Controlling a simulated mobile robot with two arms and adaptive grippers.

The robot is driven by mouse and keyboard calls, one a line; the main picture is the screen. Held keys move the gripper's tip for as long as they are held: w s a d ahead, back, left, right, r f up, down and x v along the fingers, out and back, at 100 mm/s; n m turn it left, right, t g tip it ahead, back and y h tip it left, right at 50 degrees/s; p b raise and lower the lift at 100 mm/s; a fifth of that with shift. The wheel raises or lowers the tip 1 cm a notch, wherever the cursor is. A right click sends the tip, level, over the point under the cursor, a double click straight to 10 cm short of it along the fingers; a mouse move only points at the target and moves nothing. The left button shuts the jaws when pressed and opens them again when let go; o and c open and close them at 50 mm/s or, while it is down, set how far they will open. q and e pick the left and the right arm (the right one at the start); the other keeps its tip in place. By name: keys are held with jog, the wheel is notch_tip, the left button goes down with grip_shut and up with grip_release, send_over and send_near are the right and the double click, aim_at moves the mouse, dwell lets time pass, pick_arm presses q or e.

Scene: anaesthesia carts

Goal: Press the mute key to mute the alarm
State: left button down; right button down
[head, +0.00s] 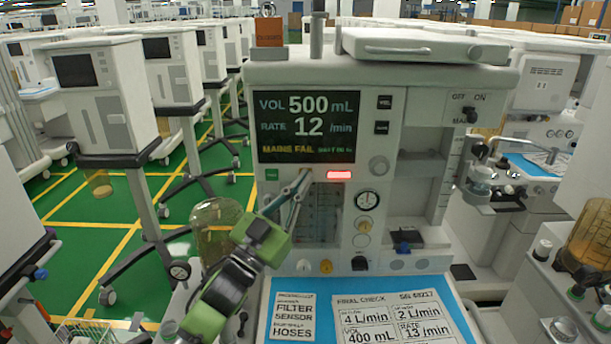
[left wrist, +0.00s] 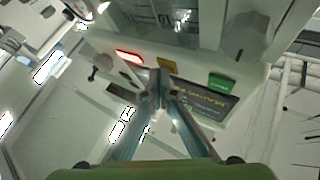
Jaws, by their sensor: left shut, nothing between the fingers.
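The anaesthesia cart's screen (head: 309,127) reads VOL 500 mL, RATE 12 /min and MAINS FAIL in yellow. Below it a red bar (head: 339,175) is lit, and it also shows in the left wrist view (left wrist: 130,57). A green key (head: 272,174) sits at the left; it shows in the wrist view too (left wrist: 221,82). Between them the wrist view shows a yellow key (left wrist: 168,65), its label unreadable. My left gripper (head: 304,176) is shut and empty, its tips close to the yellow key and hiding it in the head view. I cannot tell whether they touch. My right gripper is out of view.
Below the screen are a gauge (head: 367,200) and several knobs. A clear canister (head: 217,228) stands beside my left gripper. A blue work surface (head: 450,290) with printed cards lies in front. Other carts stand behind and to both sides.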

pick_arm(q)
jog(key=shift+w, duration=0.15)
dwell(0.4)
jog(key=shift+s+p, duration=0.4)
jog(key=shift+s, duration=0.5)
jog(key=s+p, duration=0.2)
jog(key=s, duration=0.3)
dwell(0.5)
